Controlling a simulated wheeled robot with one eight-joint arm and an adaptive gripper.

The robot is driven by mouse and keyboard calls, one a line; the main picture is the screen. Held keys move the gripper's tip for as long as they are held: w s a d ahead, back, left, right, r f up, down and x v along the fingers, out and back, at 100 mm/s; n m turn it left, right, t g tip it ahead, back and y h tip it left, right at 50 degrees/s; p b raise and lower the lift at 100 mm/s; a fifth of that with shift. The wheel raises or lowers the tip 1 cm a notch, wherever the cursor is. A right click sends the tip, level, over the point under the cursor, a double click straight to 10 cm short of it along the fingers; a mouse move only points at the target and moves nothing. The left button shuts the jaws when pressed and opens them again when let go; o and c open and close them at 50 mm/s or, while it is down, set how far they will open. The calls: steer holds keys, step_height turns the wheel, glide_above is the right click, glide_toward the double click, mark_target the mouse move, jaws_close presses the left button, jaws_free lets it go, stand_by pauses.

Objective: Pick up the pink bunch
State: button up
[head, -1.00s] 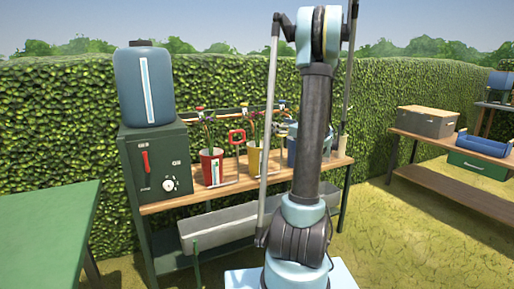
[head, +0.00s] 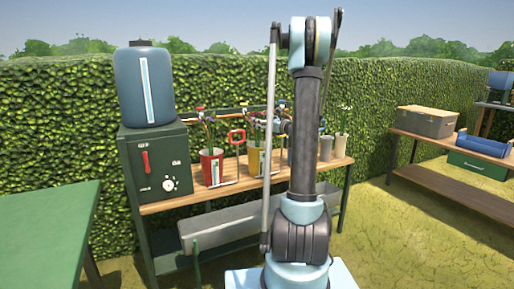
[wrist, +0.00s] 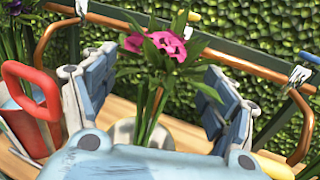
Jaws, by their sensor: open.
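The pink bunch (wrist: 168,44) has bright pink blooms, green leaves and green stems, and stands upright in the wrist view. My gripper (wrist: 155,92) is open, with one blue-grey finger to the left of the stems and the other to the right. The stems show between the fingers, and the blooms rise above them. A pale round pot (wrist: 122,130) shows behind the stems; its lower part is hidden by my gripper. In the head view my arm covers most of this spot, and I cannot make out the pink bunch there.
A wooden bench (head: 190,201) holds a red pot (head: 211,168), a yellow pot (head: 254,160) and a white pot (head: 341,147). A red handle (wrist: 44,88) is close left of my gripper. A rail (wrist: 230,55) runs behind the bunch. A green table (head: 45,225) stands left.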

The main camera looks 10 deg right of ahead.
steer(key=x, duration=0.3)
steer(key=shift+w+a+f, duration=0.1)
steer(key=shift+a, duration=0.05)
steer(key=c, duration=1.7)
steer(key=shift+c, duration=0.2)
step_height(320, 180, up, 10)
steer(key=shift+r, duration=0.1)
step_height(320, 180, up, 10)
steer(key=shift+r, duration=0.2)
